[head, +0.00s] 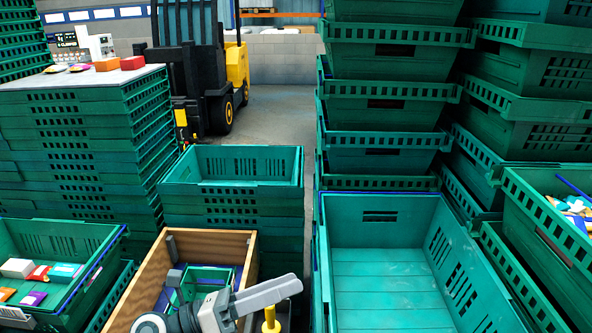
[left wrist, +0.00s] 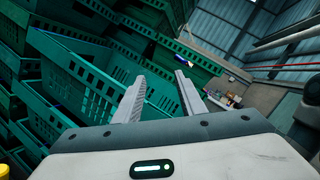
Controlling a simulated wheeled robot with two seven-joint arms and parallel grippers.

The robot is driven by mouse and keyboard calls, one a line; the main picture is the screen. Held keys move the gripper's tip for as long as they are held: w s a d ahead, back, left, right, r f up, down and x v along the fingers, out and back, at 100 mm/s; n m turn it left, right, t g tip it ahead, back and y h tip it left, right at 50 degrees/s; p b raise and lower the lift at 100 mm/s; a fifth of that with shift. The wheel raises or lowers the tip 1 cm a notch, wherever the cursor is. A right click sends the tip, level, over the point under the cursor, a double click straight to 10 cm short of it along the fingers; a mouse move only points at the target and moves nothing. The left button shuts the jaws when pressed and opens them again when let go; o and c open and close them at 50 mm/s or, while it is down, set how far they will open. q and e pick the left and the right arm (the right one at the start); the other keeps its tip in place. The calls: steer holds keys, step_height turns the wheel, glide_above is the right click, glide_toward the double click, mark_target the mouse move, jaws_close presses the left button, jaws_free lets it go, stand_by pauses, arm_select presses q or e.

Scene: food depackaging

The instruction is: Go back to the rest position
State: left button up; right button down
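My left gripper (head: 294,284) is at the bottom middle of the head view, with its grey fingers pointing right. It is beside the wooden box (head: 138,282) and to the left of the empty green crate (head: 385,290). In the left wrist view the two fingers of the left gripper (left wrist: 160,78) are spread apart with nothing between them, so it is open and empty. My right gripper does not show in either view.
Tall stacks of green crates (head: 390,65) stand at the right. A crate with colourful packages (head: 50,240) is at the left. A yellow forklift (head: 237,65) is at the back. A yellow post (head: 271,318) stands below the left fingers.

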arm_select(q)
steer(key=w+a+r+n+t+y, duration=0.1)
steer(key=w+a+n+t+y, duration=0.1)
steer(key=a+n+t+y, duration=0.65)
steer(key=w+a+n+t+y, duration=0.2)
steer(key=a+n+t, duration=0.3)
steer(key=n, duration=0.9)
steer(key=s+a+f+n+g+y, duration=0.2)
steer(key=a+f+n+y, duration=0.25)
steer(key=f+n, duration=0.2)
steer(key=s+a+f+n+g+y, duration=0.2)
steer(key=a+f+n+y, duration=0.25)
steer(key=f, duration=0.35)
steer(key=s+d+f+n+g, duration=0.1)
steer(key=s+f+n+g, duration=0.4)
steer(key=s+f, duration=0.6)
steer(key=s+d+f+n+g, duration=0.2)
steer(key=s+f+g, duration=0.55)
steer(key=s, duration=0.75)
step_height(320, 180, down, 28)
steer(key=g+b, duration=0.1)
steer(key=s+a+f, duration=0.1)
steer(key=s+f, duration=0.8)
steer(key=f, duration=0.1)
steer(key=s+a+f+g+b, duration=0.1)
steer(key=s+a+f, duration=0.1)
steer(key=s+f, duration=0.7)
steer(key=shift+s+a+f+g, duration=0.25)
steer(key=shift+s+f+g, duration=0.05)
steer(key=shift+s+f, duration=0.15)
